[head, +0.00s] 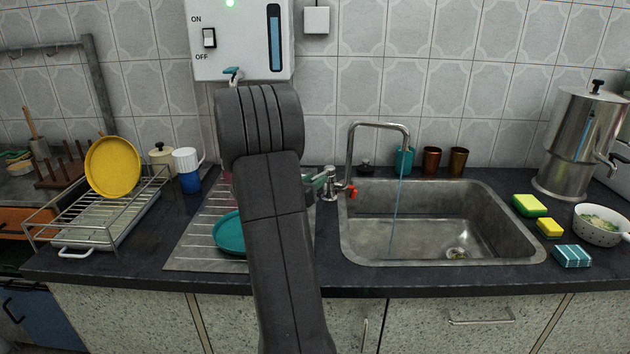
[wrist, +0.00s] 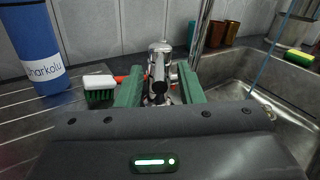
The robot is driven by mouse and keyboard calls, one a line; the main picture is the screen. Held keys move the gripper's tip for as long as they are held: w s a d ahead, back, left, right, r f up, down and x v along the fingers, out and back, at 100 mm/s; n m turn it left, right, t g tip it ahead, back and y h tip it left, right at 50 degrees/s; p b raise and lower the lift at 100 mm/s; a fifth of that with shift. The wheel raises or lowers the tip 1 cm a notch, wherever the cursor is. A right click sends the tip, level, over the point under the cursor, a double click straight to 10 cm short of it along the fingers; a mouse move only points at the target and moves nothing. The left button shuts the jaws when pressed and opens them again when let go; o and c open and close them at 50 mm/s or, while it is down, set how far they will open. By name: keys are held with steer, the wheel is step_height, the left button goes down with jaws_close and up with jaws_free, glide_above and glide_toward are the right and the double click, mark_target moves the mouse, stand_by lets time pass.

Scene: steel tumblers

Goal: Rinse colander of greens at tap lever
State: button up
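The colander of greens (head: 600,225), white with holes, stands on the counter at the far right in the head view, apart from my gripper. The steel tap (head: 378,126) arches over the sink, and a thin stream of water (head: 394,215) falls from it. A red-tipped lever (head: 351,192) sits at the tap's base. In the wrist view my gripper (wrist: 160,88) is open, its green fingers on either side of the steel tap body (wrist: 160,60); I cannot tell whether they touch it. Red parts show near the fingers. My arm mostly hides the gripper in the head view.
The sink basin (head: 370,240) is empty. Copper cups (head: 432,160) stand behind the sink. A blue bottle (wrist: 35,50) and brush (wrist: 99,90) are left of my gripper. A steel urn (head: 580,140) stands back right.

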steer(key=b+v, duration=0.1)
steer(key=v, duration=1.1)
steer(key=shift+s+a, duration=0.15)
steer(key=shift+s, duration=0.25)
steer(key=p+x, duration=0.1)
steer(key=x, duration=1.3)
steer(key=shift+a, duration=0.1)
